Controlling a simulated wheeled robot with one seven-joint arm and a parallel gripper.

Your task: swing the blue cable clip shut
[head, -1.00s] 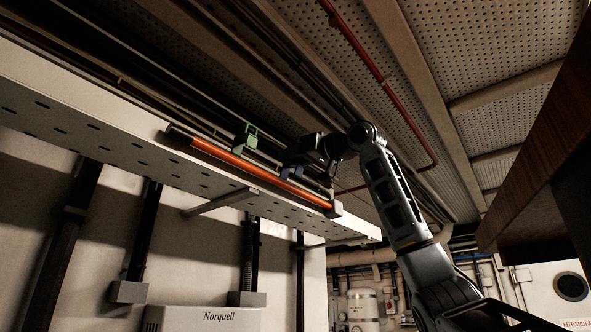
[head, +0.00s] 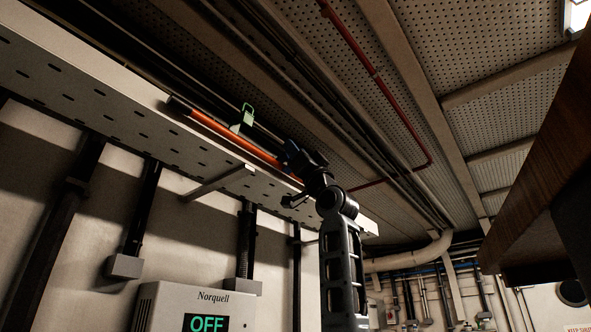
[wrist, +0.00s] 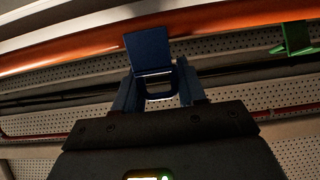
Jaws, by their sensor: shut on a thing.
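The blue cable clip (wrist: 147,48) shows in the wrist view as a flat blue plate in front of the orange cable (wrist: 75,52), with a loop below it between my fingers. My gripper (wrist: 158,88) is shut on this loop part. In the head view the clip (head: 291,147) is a small blue patch at the right part of the orange cable (head: 228,134), mostly hidden by my dark gripper (head: 294,157). Whether the clip is latched around the cable cannot be told.
A green clip (head: 248,115) stands up open on the cable to the left; it also shows in the wrist view (wrist: 294,40). The pale perforated tray (head: 110,108) runs beside the cable. Pipes and a red line (head: 392,105) run overhead. A brown slab hangs at right.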

